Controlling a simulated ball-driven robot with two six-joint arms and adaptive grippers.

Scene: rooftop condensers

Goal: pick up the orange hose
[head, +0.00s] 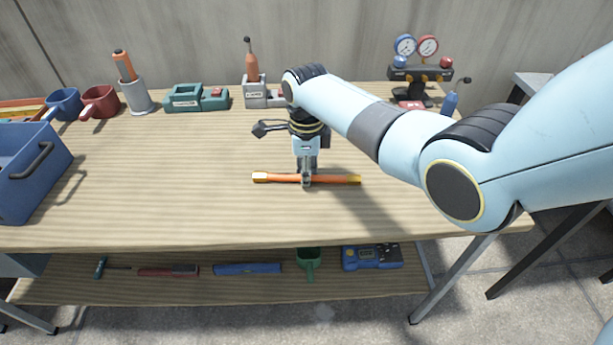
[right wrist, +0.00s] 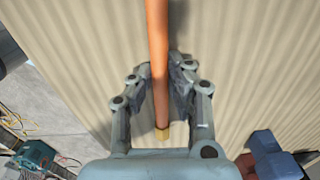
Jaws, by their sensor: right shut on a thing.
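The orange hose (head: 335,179) is a thin straight orange length with yellow ends, lying level left to right at the front middle of the wooden workbench (head: 180,200). My right gripper (head: 307,181) points down over it and is shut on it near its middle. In the right wrist view the hose (right wrist: 157,40) runs between the two fingers (right wrist: 162,80), with one yellow end close to the palm. I cannot tell whether the hose touches the bench top or is slightly above it. My left gripper is not in view.
A blue bin (head: 30,175) stands at the left, with blue (head: 65,103) and red (head: 101,102) cups behind. A grey holder (head: 138,97), a green block (head: 183,97) and a gauge stand (head: 420,73) line the back. The lower shelf (head: 190,290) holds several tools. The bench's middle left is clear.

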